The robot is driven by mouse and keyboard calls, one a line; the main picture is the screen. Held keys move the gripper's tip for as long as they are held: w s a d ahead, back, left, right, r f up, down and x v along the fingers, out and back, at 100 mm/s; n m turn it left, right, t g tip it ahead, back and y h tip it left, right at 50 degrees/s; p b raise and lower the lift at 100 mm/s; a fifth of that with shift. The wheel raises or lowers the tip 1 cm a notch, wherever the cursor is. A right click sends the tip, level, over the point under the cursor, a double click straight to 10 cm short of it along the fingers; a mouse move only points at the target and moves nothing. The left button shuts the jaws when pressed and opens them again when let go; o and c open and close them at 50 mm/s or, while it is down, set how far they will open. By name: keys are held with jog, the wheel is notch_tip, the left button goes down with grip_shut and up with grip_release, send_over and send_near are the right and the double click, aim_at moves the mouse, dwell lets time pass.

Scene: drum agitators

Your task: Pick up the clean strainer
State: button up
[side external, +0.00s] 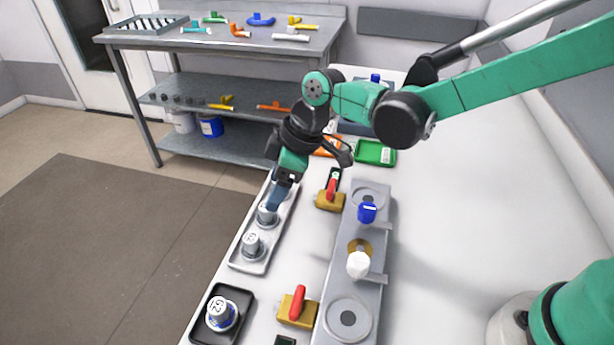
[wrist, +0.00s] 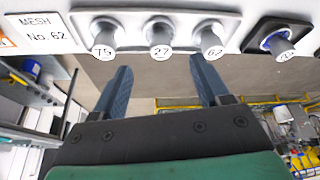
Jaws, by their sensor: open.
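A light grey tray (wrist: 150,14) in the wrist view holds strainers labelled 75 (wrist: 103,38), 27 (wrist: 159,36) and 62 (wrist: 209,40). They look plain grey, with no blue visible. A black tray (wrist: 268,27) beside it holds another strainer (wrist: 281,46) with blue around it; in the side view its label (side external: 219,305) reads like 62. My gripper (side external: 273,206) is open over the light grey tray (side external: 247,267), partly hiding its strainers. In the wrist view my gripper's fingers (wrist: 161,78) are apart with nothing between them, below the label row.
A sign (wrist: 45,32) reads MESH No. 62. A grey fixture (side external: 345,275) with a blue piece (side external: 367,212) and a white piece (side external: 358,264) stands to the right, near red-handled yellow blocks (side external: 297,308). A shelf rack (side external: 235,105) stands behind. The table's right side is clear.

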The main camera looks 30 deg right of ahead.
aim_at(267, 214)
jog(key=shift+x, duration=3)
jog(key=shift+a, duration=0.1)
grip_shut()
jog(key=shift+r, duration=0.1)
